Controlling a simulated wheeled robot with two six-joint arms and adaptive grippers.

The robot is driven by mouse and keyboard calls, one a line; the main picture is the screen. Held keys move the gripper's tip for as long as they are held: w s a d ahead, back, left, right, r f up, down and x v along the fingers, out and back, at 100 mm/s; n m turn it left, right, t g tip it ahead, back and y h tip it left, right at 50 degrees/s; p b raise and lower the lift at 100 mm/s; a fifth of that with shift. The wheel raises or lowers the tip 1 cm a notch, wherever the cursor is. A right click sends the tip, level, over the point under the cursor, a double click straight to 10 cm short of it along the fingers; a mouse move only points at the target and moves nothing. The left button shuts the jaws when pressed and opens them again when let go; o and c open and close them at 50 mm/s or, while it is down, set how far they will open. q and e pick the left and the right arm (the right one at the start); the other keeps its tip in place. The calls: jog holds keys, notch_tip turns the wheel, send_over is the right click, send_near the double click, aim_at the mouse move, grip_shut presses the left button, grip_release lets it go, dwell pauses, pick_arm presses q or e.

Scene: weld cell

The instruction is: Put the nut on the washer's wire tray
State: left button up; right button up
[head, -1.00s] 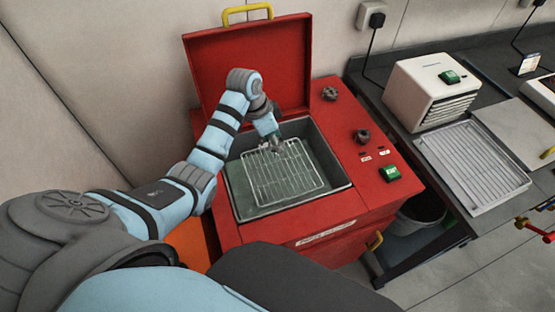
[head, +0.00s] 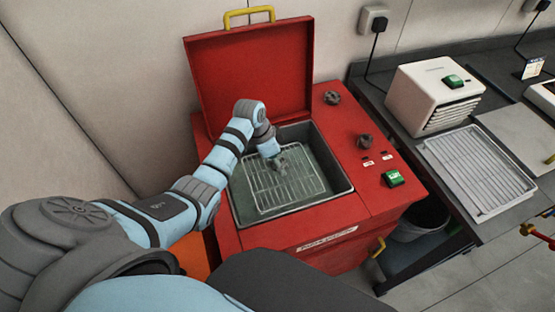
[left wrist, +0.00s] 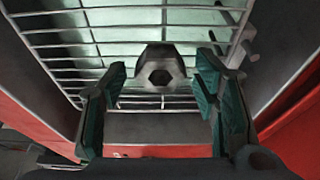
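The nut (left wrist: 160,72) is a grey metal hex piece with a dark hole, in the middle of the left wrist view. It lies between the fingers of my left gripper (left wrist: 161,85), with a gap on each side. The gripper is open. The nut appears to rest on the wire tray (left wrist: 70,40), a grid of thin metal bars. In the head view the wire tray (head: 290,192) sits inside the red washer's basin, and my left gripper (head: 281,162) is over its back part. The nut is hard to make out there. My right gripper is not in view.
The red washer (head: 345,215) has its lid (head: 250,75) standing open behind the basin. Knobs and a green button (head: 393,178) are on its right panel. A bench at right holds a white box (head: 432,95) and a ribbed metal tray (head: 478,170). The front of the wire tray is clear.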

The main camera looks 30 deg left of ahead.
pick_arm(q)
jog(key=shift+r, duration=0.3)
jog(key=p+v, duration=0.2)
jog(key=v, duration=0.9)
jog(key=shift+r, duration=0.35)
